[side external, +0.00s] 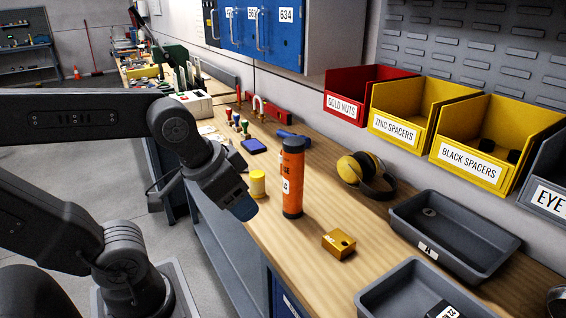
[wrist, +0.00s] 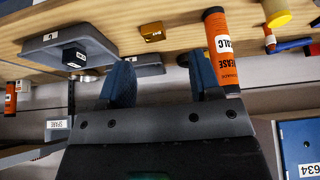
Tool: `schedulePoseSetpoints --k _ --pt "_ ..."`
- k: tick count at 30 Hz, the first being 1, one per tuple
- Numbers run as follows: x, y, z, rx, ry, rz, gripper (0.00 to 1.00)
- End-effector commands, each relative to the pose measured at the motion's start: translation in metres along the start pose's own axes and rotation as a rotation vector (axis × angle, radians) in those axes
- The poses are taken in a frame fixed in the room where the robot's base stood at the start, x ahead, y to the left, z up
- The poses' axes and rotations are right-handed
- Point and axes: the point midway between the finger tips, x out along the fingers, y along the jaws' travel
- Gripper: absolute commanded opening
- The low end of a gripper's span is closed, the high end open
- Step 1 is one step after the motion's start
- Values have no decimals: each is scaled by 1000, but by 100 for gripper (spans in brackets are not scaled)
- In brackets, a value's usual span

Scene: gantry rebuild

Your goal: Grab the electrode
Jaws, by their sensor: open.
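I cannot pick out an electrode for sure in either view. My gripper (side external: 240,206) hangs at the bench's front edge in the side view, left of the orange grease tube (side external: 292,185). In the wrist view my gripper (wrist: 160,78) has its two blue fingers wide apart with nothing between them. The grease tube (wrist: 220,48) stands out past the right finger there. A gold block (wrist: 152,32) lies beyond the gap between the fingers; in the side view the gold block (side external: 339,243) lies on the bench.
A yellow cylinder (side external: 258,184) stands behind my gripper. Yellow earmuffs (side external: 364,172), a grey tray (side external: 455,236) and a nearer grey tray (side external: 408,283) line the right. Small stamps (side external: 236,121) and a blue pad (side external: 253,146) stand further back. Bare wood (side external: 262,228) surrounds the tube.

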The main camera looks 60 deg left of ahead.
Motion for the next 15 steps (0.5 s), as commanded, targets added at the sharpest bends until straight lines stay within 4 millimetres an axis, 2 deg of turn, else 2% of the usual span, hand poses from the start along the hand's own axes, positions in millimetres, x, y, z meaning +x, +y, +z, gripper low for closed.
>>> schedulePoseSetpoints --k 5,11,15 --pt "-8 0 -5 0 3 0 58" --pt "-49 -1 -28 -4 5 -2 58" --pt "-40 -21 -62 -117 -7 -68 58"
